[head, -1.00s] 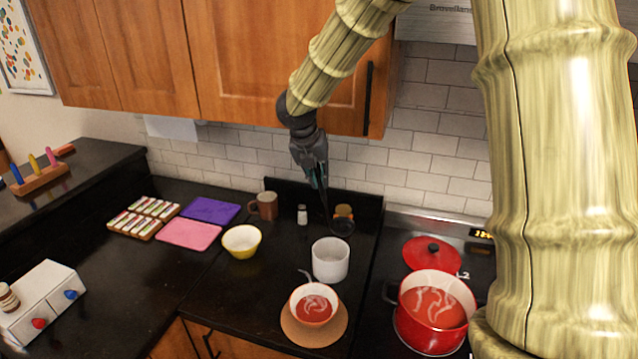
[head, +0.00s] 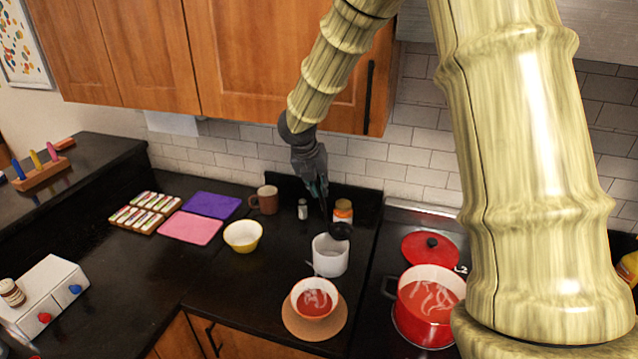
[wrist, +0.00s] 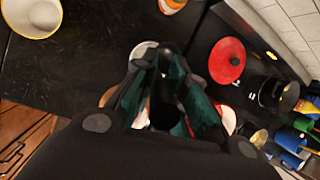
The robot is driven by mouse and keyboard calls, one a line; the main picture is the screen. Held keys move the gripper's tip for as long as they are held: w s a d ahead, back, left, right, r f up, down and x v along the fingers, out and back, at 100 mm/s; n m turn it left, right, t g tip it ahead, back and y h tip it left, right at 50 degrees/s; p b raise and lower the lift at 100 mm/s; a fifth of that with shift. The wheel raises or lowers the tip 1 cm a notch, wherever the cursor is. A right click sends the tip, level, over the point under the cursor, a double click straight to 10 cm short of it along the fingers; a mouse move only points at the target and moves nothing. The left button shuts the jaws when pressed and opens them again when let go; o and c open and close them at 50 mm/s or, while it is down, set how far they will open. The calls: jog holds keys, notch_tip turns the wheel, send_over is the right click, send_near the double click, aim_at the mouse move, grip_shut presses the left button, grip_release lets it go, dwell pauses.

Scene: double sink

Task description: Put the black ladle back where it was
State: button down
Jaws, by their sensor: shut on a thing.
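My gripper (head: 318,190) is shut on the black ladle (head: 341,231) and holds it over the counter with its bowl hanging down. In the head view the bowl overlaps the back right rim of the white container (head: 329,262); I cannot tell whether it is above, behind or touching it. In the wrist view my fingers (wrist: 165,105) close around the dark ladle handle, and most of the ladle is hidden. Part of the white container's rim (wrist: 143,50) shows past the fingers.
An orange-labelled jar (head: 343,210) and a small shaker (head: 302,209) stand behind the container. A soup bowl (head: 333,297) on a round cork mat (head: 289,318) is in front. A red pot (head: 403,330) is on the stove to the right. A yellow bowl (head: 243,238) is left.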

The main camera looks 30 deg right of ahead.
jog(key=shift+f, duration=0.2)
jog(key=c, duration=1.4)
grip_release()
jog(key=shift+c, duration=0.2)
jog(key=shift+r, duration=0.55)
jog(key=b+v, duration=0.3)
jog(key=v, duration=0.9)
jog(key=shift+b, duration=0.35)
